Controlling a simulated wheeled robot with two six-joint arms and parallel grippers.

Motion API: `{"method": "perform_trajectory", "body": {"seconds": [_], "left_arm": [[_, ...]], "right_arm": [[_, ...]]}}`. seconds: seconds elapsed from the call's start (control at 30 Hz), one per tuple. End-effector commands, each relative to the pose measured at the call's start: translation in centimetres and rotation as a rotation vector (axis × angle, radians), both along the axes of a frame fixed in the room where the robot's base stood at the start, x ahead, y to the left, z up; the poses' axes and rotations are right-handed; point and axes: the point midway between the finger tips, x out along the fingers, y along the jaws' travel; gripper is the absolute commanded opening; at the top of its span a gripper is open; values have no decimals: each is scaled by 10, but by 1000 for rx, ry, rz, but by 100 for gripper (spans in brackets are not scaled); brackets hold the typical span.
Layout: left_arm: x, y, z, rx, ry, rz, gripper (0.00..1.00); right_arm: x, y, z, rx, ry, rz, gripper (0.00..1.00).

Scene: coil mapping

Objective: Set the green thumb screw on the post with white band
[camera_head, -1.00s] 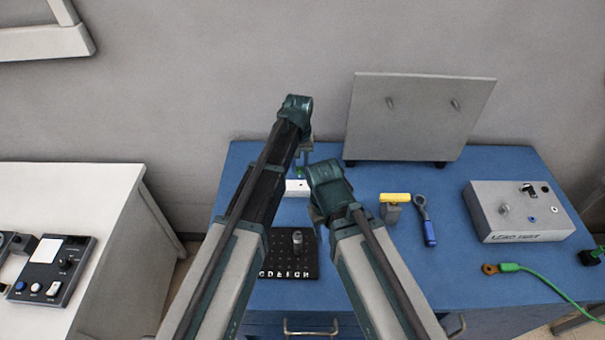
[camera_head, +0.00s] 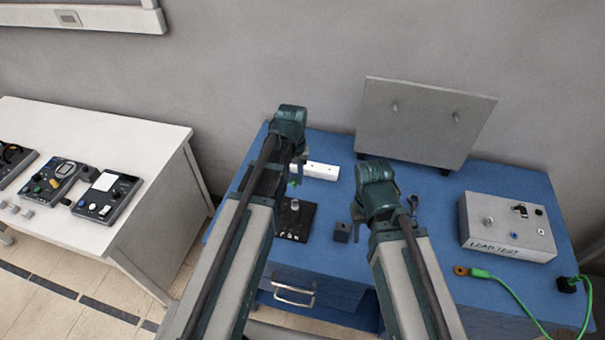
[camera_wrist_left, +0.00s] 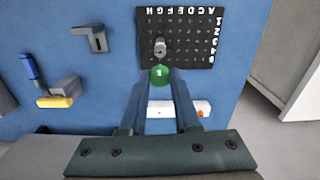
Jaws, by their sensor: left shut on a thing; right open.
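The green thumb screw (camera_wrist_left: 160,76) is held between the fingertips of my left gripper (camera_wrist_left: 161,82) in the left wrist view. It shows in the head view as a small green spot (camera_head: 293,182) below my left gripper (camera_head: 297,168), over the blue table. A grey post (camera_wrist_left: 160,46) stands on the black lettered board (camera_wrist_left: 190,22), near the screw in the wrist view. Two small posts (camera_head: 395,106) (camera_head: 457,117) stick out of the upright grey panel (camera_head: 425,130). I cannot make out a white band on any post. My right gripper (camera_head: 357,211) is open, its fingers mostly hidden by its wrist.
A white block (camera_head: 321,171) lies behind the board. A dark block (camera_head: 342,232) stands right of it. The LEAD TEST box (camera_head: 508,227) and green cable (camera_head: 505,288) are at right.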

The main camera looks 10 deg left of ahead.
Motion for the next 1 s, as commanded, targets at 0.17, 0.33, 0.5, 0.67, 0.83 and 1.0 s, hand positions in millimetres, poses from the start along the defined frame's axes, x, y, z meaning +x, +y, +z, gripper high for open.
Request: {"method": "perform_trajectory", "body": {"seconds": [0.17, 0.33, 0.5, 0.67, 0.83, 1.0], "left_arm": [[0, 0, -1, 0, 0, 0, 0], [0, 0, -7, 0, 0, 0, 0], [0, 0, -19, 0, 0, 1, 0], [0, 0, -34, 0, 0, 1, 0], [0, 0, -50, 0, 0, 1, 0], [0, 0, -46, 0, 0, 1, 0]], "right_arm": [[0, 0, -2, 0, 0, 0, 50], [0, 0, -7, 0, 0, 0, 50], [0, 0, -19, 0, -1, -1, 50], [0, 0, -34, 0, -1, -2, 50], [0, 0, -50, 0, -2, 0, 50], [0, 0, -46, 0, -2, 0, 50]]}}
